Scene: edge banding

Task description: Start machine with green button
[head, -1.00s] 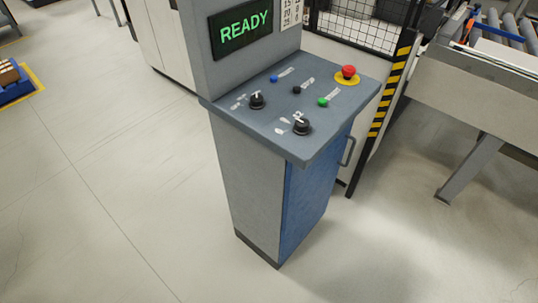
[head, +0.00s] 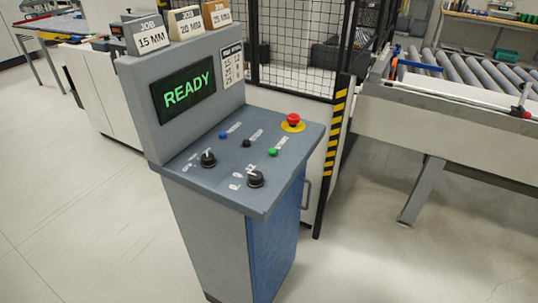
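The green button (head: 272,152) sits on the sloped top of the grey control console (head: 190,240), near its right side. The console's screen (head: 184,94) reads READY in green. On the same panel are a red mushroom button (head: 293,120) on a yellow disc, a blue button (head: 223,135), a black button (head: 247,143) and two black rotary knobs, one on the left (head: 208,159) and one at the front (head: 255,179). Neither of my grippers is in view.
Job cards (head: 185,23) stand on top of the console. A black mesh fence (head: 290,45) with a yellow-black striped post (head: 333,135) stands behind it. A roller conveyor (head: 470,75) is at the right. The floor in front and left is clear.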

